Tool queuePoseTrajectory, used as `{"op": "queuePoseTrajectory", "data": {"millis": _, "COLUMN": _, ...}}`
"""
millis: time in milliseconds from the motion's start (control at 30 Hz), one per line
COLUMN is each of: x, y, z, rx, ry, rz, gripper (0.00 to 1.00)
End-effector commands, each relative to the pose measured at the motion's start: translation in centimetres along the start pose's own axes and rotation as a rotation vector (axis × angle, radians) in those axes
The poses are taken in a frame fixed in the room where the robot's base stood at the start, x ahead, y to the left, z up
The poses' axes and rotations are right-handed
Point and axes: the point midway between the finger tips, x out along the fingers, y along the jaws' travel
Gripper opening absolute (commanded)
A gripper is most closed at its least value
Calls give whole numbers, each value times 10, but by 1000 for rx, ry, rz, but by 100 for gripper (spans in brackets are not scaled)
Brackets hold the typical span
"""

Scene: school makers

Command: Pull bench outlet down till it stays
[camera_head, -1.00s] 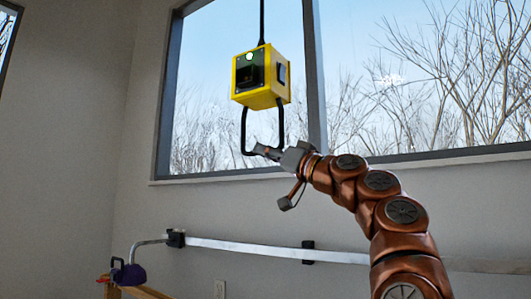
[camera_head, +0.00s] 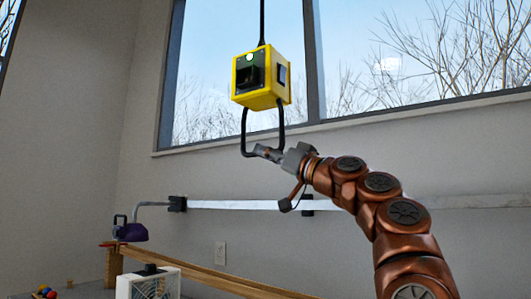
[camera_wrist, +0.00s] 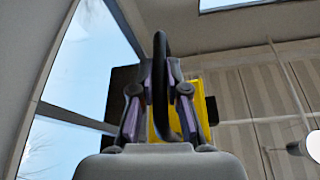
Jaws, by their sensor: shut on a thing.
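My gripper (camera_head: 264,152) is shut on the bottom of this handle, below the box. In the wrist view, the two fingers (camera_wrist: 160,75) close around the black handle (camera_wrist: 161,45), with the yellow box (camera_wrist: 201,98) behind. The fingers hide part of the handle and box.
A purple device (camera_head: 130,232) sits at lower left near a wooden rail (camera_head: 200,272). A white box with a fan-like front (camera_head: 148,285) stands below it. A pale strip (camera_head: 240,205) runs along the wall behind my arm. The space around the outlet looks clear.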

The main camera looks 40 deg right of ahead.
Motion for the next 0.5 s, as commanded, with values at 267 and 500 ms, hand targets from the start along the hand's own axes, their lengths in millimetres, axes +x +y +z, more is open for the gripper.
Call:
{"op": "queuePoseTrajectory", "data": {"millis": 267, "x": -25, "y": 12, "z": 61, "rx": 3, "ry": -4, "rz": -3, "gripper": 0}}
{"op": "queuePoseTrajectory", "data": {"millis": 500, "x": -42, "y": 22, "z": 104, "rx": 1, "ry": -4, "rz": -2, "gripper": 0}}
